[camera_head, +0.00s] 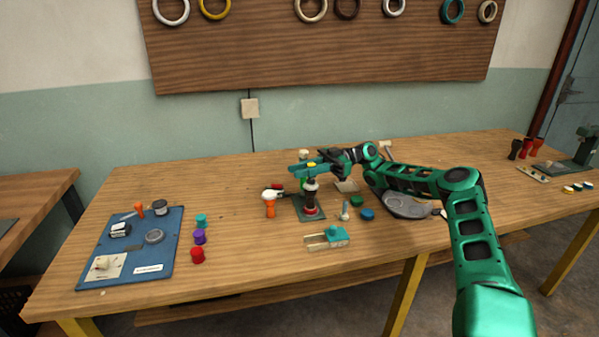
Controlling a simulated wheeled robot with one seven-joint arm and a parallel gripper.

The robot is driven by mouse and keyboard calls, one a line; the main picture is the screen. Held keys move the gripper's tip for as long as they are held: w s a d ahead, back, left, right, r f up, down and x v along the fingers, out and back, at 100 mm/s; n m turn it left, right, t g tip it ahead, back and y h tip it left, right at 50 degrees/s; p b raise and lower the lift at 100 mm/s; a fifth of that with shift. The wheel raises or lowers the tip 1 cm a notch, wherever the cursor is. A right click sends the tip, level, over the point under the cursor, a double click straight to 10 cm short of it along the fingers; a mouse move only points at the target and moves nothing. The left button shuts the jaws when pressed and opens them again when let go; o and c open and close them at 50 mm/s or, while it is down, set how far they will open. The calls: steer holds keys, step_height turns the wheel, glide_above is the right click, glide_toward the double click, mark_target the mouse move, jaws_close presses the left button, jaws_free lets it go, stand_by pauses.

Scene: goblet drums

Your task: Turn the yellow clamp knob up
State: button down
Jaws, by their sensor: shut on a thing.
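The yellow clamp knob (311,164) shows as a small yellow patch at the top of an upright dark and white drum fixture. The fixture stands on a dark green base plate (312,214) with a red ring near its foot. My gripper (308,168) reaches in from the right at the height of the knob, with its teal fingers at the knob. It is shut on the yellow knob, which the fingers partly hide. The knob's exact angle is too small to tell.
An orange drum (270,208) stands close left of the fixture. A teal-topped clamp block (328,237) and a blue disc (367,214) lie in front and to the right. A blue board (170,245) lies at the left, with several coloured pieces near it. Open wood separates these groups.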

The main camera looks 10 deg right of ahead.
steer(key=shift+s+n+g+h, duration=0.2)
steer(key=shift+n+g+h, duration=0.2)
steer(key=shift+n+g, duration=0.8)
steer(key=shift+s+n+g+h, duration=0.25)
steer(key=shift+n+g+h, duration=0.3)
steer(key=shift+g, duration=0.55)
steer(key=c, duration=1.5)
jaws_free()
steer(key=shift+c, duration=0.2)
